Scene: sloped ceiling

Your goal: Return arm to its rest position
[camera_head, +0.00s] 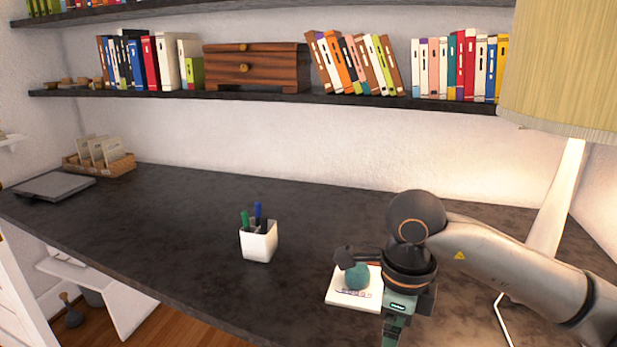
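My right arm (500,260) comes in from the right, and its dark wrist (410,262) hangs low over the front right of the desk. My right gripper (396,322) points down below the wrist at the lower edge of the view; its fingertips are not clearly visible, so I cannot tell if it is open or shut. A teal round thing (357,276) shows beside the wrist, above a white card or pad (345,298) with small markings; the wrist partly covers the pad. My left arm and gripper are not in view.
A white pen cup (259,243) with green and blue markers stands left of the arm on the dark desk (180,220). A lamp (560,70) stands at the right. A wooden tray (122,166) and grey flat device (55,186) are far left.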

